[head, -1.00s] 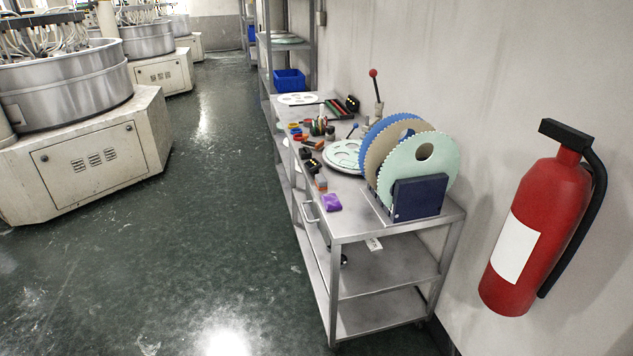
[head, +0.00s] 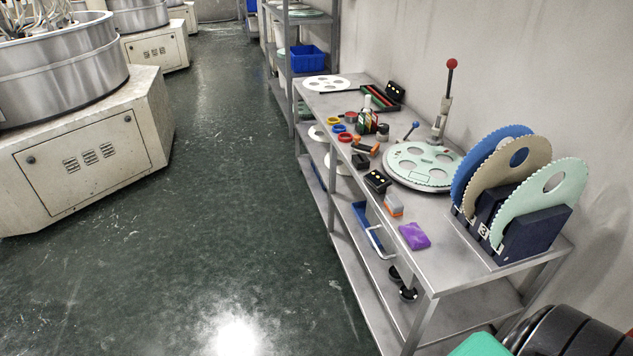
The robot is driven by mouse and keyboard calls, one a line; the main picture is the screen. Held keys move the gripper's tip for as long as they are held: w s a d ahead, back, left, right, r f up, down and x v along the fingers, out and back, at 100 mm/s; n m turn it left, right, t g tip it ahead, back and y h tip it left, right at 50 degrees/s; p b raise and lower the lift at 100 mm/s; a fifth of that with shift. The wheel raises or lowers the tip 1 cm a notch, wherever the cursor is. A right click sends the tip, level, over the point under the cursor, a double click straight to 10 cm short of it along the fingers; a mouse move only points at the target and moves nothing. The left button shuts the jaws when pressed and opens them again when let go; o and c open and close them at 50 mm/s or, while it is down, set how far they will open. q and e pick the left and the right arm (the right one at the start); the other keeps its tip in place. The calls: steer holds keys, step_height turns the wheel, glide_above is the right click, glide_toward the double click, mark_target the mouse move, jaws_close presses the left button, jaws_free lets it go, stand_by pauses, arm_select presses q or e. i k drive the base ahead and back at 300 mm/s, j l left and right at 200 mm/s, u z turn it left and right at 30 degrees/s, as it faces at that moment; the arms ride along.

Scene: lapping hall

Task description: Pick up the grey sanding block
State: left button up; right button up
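A small block with orange and pale grey parts (head: 393,205) lies near the front edge of the steel table (head: 440,262). It is too small to tell whether it is the grey sanding block, and I make out no plainly grey one. A purple block (head: 414,236) lies just nearer to me. Neither of my grippers is in view.
A rack with toothed discs (head: 533,232) stands at the table's near right end. A pale green disc (head: 425,165) lies behind the blocks, beside a red-knobbed lever (head: 451,66). A black rounded object (head: 560,332) fills the lower right corner. The floor (head: 230,220) left of the table is clear.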

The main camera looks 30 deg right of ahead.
mark_target(393, 204)
steer(key=i+z, duration=0.4)
steer(key=i+j+z, duration=0.4)
steer(key=i, duration=0.2)
steer(key=i+j+z, duration=0.25)
steer(key=i+z, duration=0.15)
steer(key=i, duration=0.05)
